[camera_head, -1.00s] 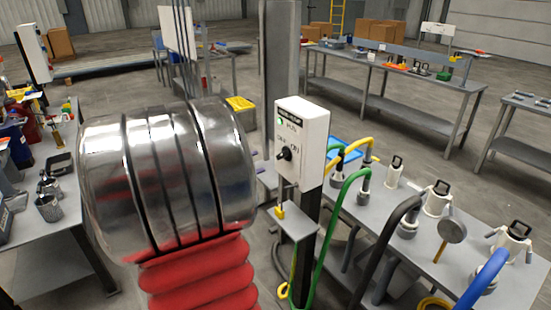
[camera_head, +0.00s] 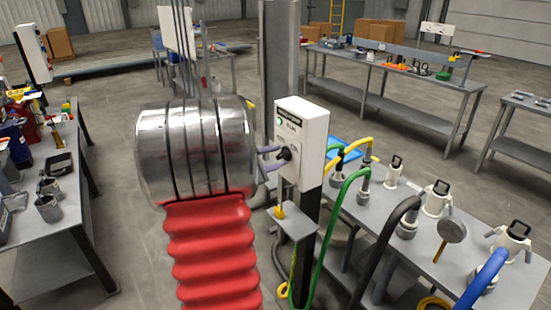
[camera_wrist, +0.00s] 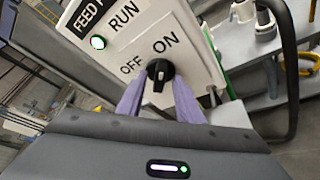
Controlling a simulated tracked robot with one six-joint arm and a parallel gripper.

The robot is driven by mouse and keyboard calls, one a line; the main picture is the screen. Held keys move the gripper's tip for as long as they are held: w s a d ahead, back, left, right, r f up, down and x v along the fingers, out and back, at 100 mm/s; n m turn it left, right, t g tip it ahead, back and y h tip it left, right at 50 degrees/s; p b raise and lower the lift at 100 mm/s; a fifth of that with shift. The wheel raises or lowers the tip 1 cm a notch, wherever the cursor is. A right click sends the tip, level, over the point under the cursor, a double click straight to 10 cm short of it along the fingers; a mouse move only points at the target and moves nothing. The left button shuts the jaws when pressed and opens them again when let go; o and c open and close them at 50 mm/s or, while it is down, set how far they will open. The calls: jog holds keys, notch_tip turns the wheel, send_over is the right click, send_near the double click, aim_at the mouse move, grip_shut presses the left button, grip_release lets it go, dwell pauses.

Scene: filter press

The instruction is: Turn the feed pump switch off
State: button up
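The feed pump control box (camera_head: 301,143) is white and stands on a dark post; its face also fills the upper wrist view (camera_wrist: 140,35). It carries a black rotary switch (camera_wrist: 160,72) with OFF and ON labels. The knob's bar runs roughly up and down in the wrist view, towards ON. The green RUN lamp (camera_wrist: 98,42) is lit. My gripper (camera_wrist: 158,86) has its two pale purple fingers on either side of the knob, with a gap between them. It is open; contact with the knob cannot be told. In the head view my gripper (camera_head: 281,156) reaches the box from the left.
A small grey shelf with a yellow item (camera_head: 279,211) sits below the box. Green and black hoses (camera_head: 335,225) run close on its right. A table with white-grey fittings (camera_head: 440,215) stands at right, and a workbench (camera_head: 60,195) at left.

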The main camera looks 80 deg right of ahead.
jog(key=shift+c, duration=0.2)
grip_shut()
jog(key=shift+a, duration=0.2)
jog(key=shift+d, duration=0.1)
